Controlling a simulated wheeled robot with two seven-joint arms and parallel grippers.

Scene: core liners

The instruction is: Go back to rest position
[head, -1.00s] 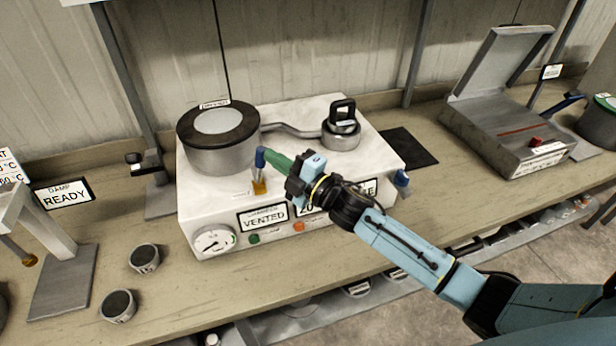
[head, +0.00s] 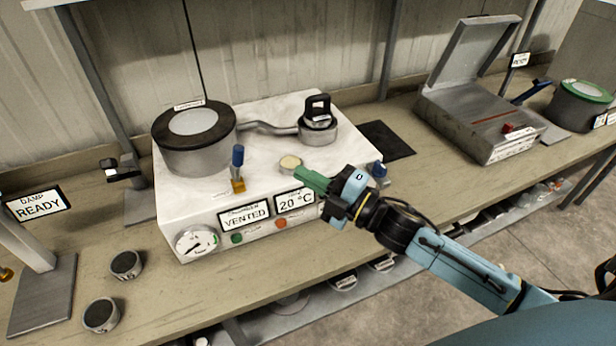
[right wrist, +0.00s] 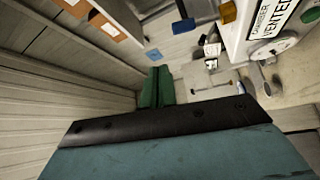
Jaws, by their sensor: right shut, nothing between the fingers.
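My right gripper (head: 308,179) is shut and empty. It is in front of the white vacuum unit (head: 206,209), above its front right edge, near a round pale knob or cap (head: 290,163) on the unit's top. In the right wrist view its green fingers (right wrist: 157,88) are together with nothing between them. The blue-handled valve (head: 238,160) on the unit stands upright, left of the gripper and apart from it. My left gripper is not in view.
A lidded chamber (head: 194,138) and a small pot with a black handle (head: 318,122) stand on the unit. Two small cups (head: 125,264) sit at the bench's front left. An open-lidded grey box (head: 480,124) and a green-rimmed pot (head: 580,105) stand to the right.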

